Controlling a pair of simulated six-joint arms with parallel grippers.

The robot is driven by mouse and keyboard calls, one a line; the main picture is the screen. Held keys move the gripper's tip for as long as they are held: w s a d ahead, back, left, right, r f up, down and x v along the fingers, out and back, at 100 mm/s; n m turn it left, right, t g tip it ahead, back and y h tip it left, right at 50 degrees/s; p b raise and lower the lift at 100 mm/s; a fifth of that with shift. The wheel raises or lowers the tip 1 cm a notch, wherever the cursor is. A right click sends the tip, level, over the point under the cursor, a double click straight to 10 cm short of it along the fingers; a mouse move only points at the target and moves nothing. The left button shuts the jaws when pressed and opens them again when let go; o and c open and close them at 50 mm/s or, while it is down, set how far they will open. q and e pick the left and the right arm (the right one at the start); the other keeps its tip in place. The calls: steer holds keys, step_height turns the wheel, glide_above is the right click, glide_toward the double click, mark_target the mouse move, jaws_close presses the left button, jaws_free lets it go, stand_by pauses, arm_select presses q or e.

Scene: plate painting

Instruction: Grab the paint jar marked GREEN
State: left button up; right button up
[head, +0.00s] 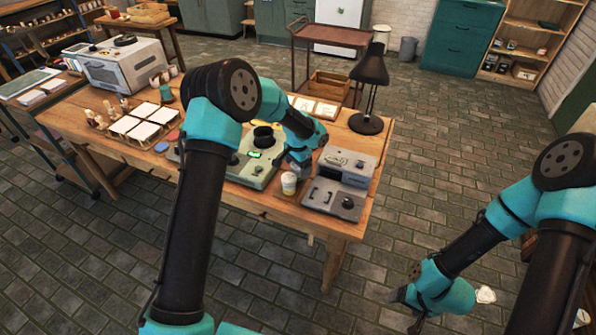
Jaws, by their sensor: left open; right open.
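A small white jar with a yellowish band (289,183) stands on the wooden table's front part, between two machines. Its marking is too small to read. My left gripper (297,166) is just above and behind this jar, open, with its fingertips partly hidden by my arm; I cannot tell whether it touches the jar. Several small jars or bottles (98,119) stand at the table's left, and a green container (166,93) stands behind the white tiles. No GREEN label is legible. My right gripper (405,298) is open, low at the right, away from the table.
A grey-green machine (253,172) with a dark round top is left of the white jar; a grey box-shaped device (340,182) is close on its right. A black lamp (370,90) stands behind. White tiles (143,131) and an oven (125,65) are at left.

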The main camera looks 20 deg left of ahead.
arm_select(q)
steer(key=shift+f, duration=0.1)
stand_by(0.4)
steer(key=c, duration=1.1)
